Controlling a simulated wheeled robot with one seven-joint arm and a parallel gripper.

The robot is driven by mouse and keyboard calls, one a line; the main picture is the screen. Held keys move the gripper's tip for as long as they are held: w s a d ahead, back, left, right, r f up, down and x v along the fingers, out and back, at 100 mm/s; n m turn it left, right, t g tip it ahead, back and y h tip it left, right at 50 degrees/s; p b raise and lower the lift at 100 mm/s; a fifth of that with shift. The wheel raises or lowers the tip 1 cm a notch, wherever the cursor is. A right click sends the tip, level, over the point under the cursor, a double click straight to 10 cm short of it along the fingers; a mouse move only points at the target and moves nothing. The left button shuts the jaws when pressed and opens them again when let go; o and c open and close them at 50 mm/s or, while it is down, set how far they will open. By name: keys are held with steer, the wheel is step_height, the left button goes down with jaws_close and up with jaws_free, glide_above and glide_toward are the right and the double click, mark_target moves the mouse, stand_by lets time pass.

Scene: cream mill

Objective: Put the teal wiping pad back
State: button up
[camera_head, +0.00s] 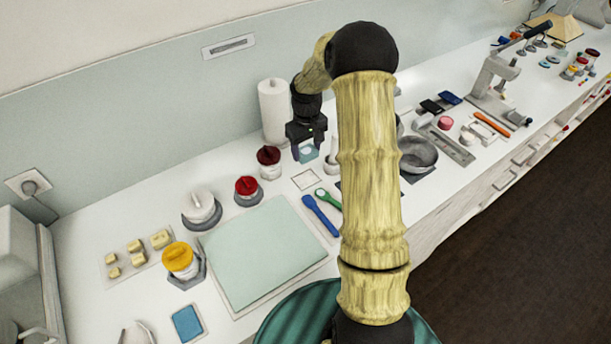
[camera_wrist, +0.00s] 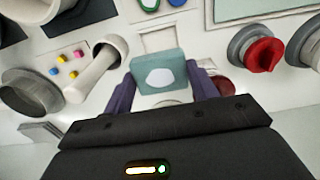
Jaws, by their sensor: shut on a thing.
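The teal wiping pad (camera_head: 306,154) is held up by my gripper (camera_head: 306,147), which is shut on it above the counter. In the wrist view the pad (camera_wrist: 150,62) has a pale oval patch on its face and sits between my gripper's two dark fingers (camera_wrist: 162,90). An empty pale square with a thin outline (camera_head: 305,179) lies on the counter just in front of the pad. In the wrist view this square (camera_wrist: 161,38) is just beyond the pad, partly hidden by it.
A red-lidded jar (camera_head: 248,188) and a dark red-lidded jar (camera_head: 269,160) stand left of the square. A white paper roll (camera_head: 274,110) stands behind. Green and blue-handled tools (camera_head: 320,215) lie in front. A white pestle-like piece (camera_wrist: 95,75) and grey bowl (camera_head: 417,155) are close by.

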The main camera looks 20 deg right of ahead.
steer(key=shift+s+a, duration=0.15)
steer(key=p, duration=0.2)
glide_above(306, 179)
step_height(306, 179, down, 5)
steer(key=shift+s+f, duration=0.1)
steer(key=shift+f, duration=0.5)
steer(key=shift+f+p, duration=0.5)
steer(key=shift+f, duration=1.4)
